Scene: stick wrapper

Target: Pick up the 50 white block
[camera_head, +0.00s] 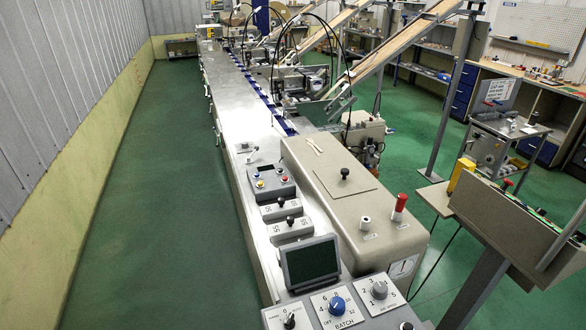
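Two whitish blocks with black knobs sit on the metal machine top, left of the large beige housing. The nearer block (290,229) has dark markings on its face that may be digits. The farther block (281,208) is just behind it and also has small dark markings. I cannot tell for certain which one reads 50. Neither of my grippers is in view.
A grey control box (268,182) with colored buttons stands behind the blocks. A dark screen (311,261) and a dial panel (338,306) are in front. The beige housing (350,195) is to the right. Green floor (150,220) lies open on the left.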

